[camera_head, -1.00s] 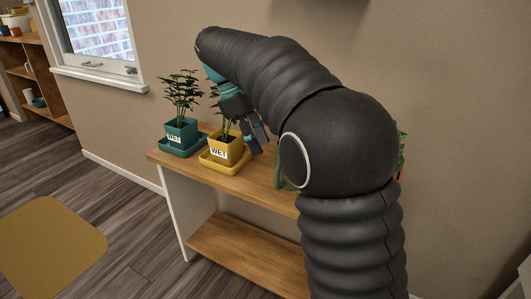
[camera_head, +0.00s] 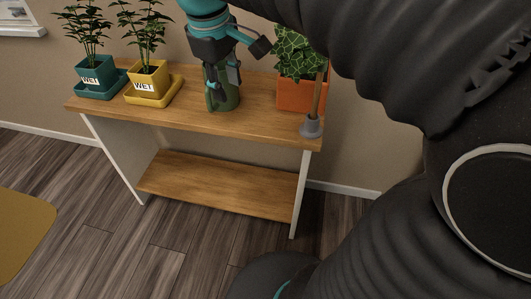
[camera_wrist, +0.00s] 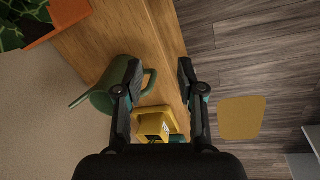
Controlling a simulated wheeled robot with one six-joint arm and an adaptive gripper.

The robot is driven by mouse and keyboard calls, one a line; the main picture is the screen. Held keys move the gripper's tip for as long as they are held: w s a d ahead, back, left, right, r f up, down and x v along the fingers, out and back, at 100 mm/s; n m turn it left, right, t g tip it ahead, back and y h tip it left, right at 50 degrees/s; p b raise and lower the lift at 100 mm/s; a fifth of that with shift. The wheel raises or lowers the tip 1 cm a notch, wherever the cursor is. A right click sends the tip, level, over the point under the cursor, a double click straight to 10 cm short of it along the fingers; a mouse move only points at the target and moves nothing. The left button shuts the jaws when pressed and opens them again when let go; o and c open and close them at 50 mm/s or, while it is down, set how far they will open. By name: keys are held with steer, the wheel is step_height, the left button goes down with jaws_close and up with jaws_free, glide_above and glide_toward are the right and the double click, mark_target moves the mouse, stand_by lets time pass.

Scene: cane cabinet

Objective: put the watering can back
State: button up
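The green watering can (camera_head: 223,101) stands upright on the wooden shelf top (camera_head: 190,120), between the yellow pot and the orange planter. My gripper (camera_head: 222,84) reaches down at the can and hides much of it. In the wrist view the can (camera_wrist: 100,98) lies left of my gripper (camera_wrist: 160,66), with its spout pointing left. Its handle (camera_wrist: 151,82) reaches into the space between the two fingers. The fingers are apart, with a clear gap on the right of the handle. I cannot tell whether the left finger touches the can.
A teal pot (camera_head: 92,78) and a yellow pot (camera_head: 147,82), both labelled WET, stand at the left on saucers. An orange planter (camera_head: 300,95) and a stick with a grey base (camera_head: 312,127) stand at the right. The lower shelf (camera_head: 215,185) is empty. A yellow mat (camera_head: 20,228) lies on the floor.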

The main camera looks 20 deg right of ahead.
steer(key=s+d+f+m+t+y, duration=0.1)
steer(key=s+d+f+m+t, duration=0.2)
steer(key=s+f+m, duration=0.4)
steer(key=s+f+t, duration=0.1)
steer(key=s+f, duration=0.1)
steer(key=s, duration=0.4)
steer(key=shift+s+f+y, duration=0.2)
steer(key=shift+f+y, duration=0.1)
steer(key=shift+f, duration=0.05)
